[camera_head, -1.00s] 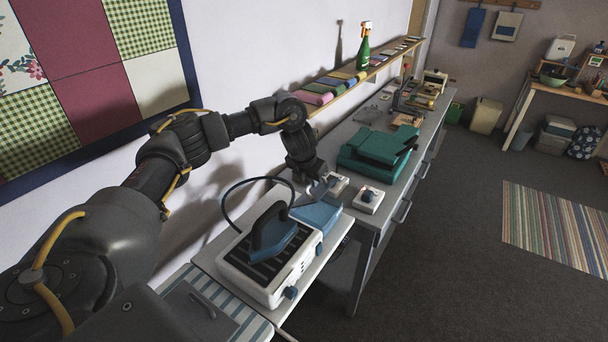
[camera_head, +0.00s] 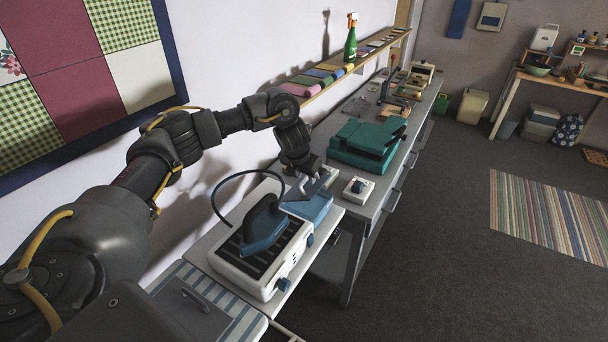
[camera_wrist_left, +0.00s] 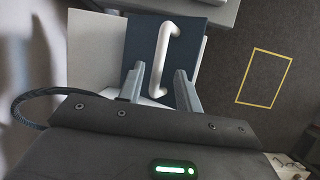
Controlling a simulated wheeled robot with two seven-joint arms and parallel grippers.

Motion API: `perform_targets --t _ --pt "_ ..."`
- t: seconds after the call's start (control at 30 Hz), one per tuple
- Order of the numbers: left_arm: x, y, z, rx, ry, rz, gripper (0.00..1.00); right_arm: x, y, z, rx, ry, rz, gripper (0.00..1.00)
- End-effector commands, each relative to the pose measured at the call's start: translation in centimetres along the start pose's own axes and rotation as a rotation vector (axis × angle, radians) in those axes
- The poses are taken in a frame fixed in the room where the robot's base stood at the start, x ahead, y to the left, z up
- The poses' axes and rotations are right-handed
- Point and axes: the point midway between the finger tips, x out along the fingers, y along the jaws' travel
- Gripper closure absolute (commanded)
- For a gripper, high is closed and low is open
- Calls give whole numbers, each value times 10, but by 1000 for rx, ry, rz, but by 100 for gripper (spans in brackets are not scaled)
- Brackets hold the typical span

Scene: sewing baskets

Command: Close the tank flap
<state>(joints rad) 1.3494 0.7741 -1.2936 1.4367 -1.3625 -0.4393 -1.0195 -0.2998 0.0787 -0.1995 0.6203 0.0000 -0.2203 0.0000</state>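The steam station (camera_head: 262,268) is a white base with a blue iron (camera_head: 262,225) resting on its dark plate. Its blue tank part (camera_head: 308,206) is at the far end, partly hidden by my left gripper (camera_head: 318,183). In the left wrist view, a dark blue panel (camera_wrist_left: 139,52) carries a white bar handle (camera_wrist_left: 165,55). My left gripper there (camera_wrist_left: 159,88) has its fingers apart, with the near end of the handle between them. No grip on the handle shows. The flap's exact angle is hard to tell. My right gripper is out of view.
A wall shelf (camera_head: 330,78) with folded cloths and a green bottle (camera_head: 351,40) runs above. Open floor lies right.

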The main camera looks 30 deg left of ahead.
Motion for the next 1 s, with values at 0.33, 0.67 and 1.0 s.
perform_targets --t 0.33,0.67,1.0 --pt "-6 1 0 -1 -2 1 66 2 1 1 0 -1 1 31" --pt "-69 1 3 3 -8 3 66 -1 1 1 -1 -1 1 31" --pt "-106 0 0 -1 -2 2 66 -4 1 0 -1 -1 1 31"
